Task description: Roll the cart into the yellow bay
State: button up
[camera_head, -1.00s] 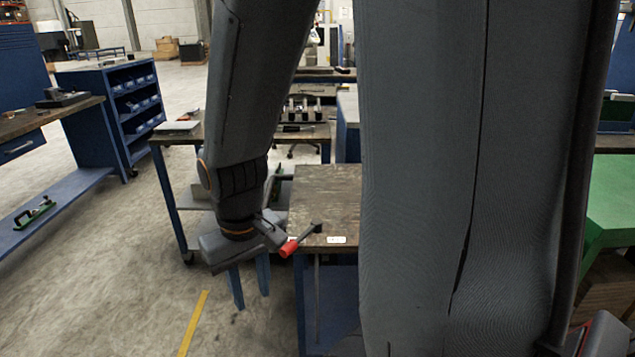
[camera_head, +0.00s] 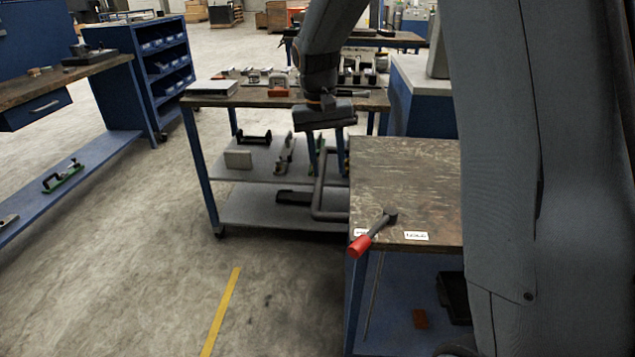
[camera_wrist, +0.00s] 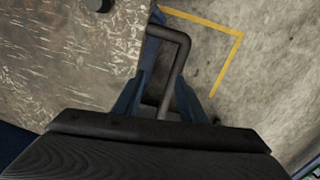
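The cart (camera_head: 250,209) is a blue-legged trolley on casters with a top and two lower shelves, in the middle of the head view. Its grey tube handle (camera_head: 319,190) sticks out at its right front side, beside the bench. My gripper (camera_head: 326,172) hangs down over the handle with its two blue fingers apart. In the wrist view the handle (camera_wrist: 181,62) shows between the spread fingers, and I cannot tell whether either one touches it. A yellow floor line (camera_head: 220,312) lies in front of the cart, and a yellow corner (camera_wrist: 238,36) shows in the wrist view.
A scratched-top bench (camera_head: 405,180) with a red-tipped lever (camera_head: 374,234) stands close right of the handle. A blue shelf unit (camera_head: 150,75) and long workbench (camera_head: 65,170) stand at left. Concrete floor (camera_head: 130,270) is open at front left. Several parts sit on the cart.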

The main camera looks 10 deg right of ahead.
jog(key=w+a+f+m+b, duration=0.1)
jog(key=w+f+b, duration=0.15)
jog(key=w, duration=0.75)
jog(key=shift+h, duration=0.3)
jog(key=f, duration=0.4)
jog(key=d+f, duration=0.1)
jog(key=f, duration=0.1)
jog(key=shift+s+f, duration=0.1)
jog(key=shift+f, duration=0.15)
grip_shut()
